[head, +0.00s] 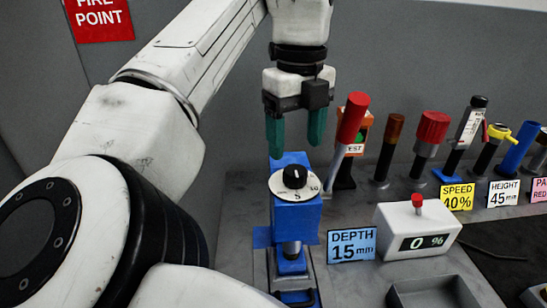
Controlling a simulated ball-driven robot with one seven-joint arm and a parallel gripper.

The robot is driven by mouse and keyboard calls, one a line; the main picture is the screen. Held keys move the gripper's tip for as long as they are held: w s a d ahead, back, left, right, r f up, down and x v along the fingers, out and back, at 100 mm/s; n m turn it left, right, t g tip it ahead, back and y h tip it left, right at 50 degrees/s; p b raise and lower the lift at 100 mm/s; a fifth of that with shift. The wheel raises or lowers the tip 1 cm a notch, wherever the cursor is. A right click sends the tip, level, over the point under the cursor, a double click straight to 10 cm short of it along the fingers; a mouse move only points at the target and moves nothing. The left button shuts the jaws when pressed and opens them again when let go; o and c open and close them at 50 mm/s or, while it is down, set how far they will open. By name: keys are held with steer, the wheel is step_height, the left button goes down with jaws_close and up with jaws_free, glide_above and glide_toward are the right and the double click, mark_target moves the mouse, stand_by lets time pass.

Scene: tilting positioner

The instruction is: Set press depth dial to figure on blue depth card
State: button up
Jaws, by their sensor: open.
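The press depth dial (294,177) is a black knob with a white pointer line on a round white scale plate, on top of a blue press body (296,218). The scale marks are too small to read surely. The blue depth card (351,245) stands to the right of the press foot and reads DEPTH 15 mm. My gripper (296,140) hangs above the dial, fingers pointing down. Its two green fingers are apart with nothing between them, and their tips are clear of the knob.
A red-topped lever (352,118) stands close right of my gripper. A white box with a red button (417,228) shows 0 %. A yellow card (457,197) reads SPEED 40%, and a white card (502,193) reads HEIGHT 45 mm. A grey tray (440,293) sits at the front.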

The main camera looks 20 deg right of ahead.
mark_target(295, 169)
step_height(295, 169, down, 6)
steer(key=shift+f, duration=0.1)
stand_by(0.4)
steer(key=c, duration=1.1)
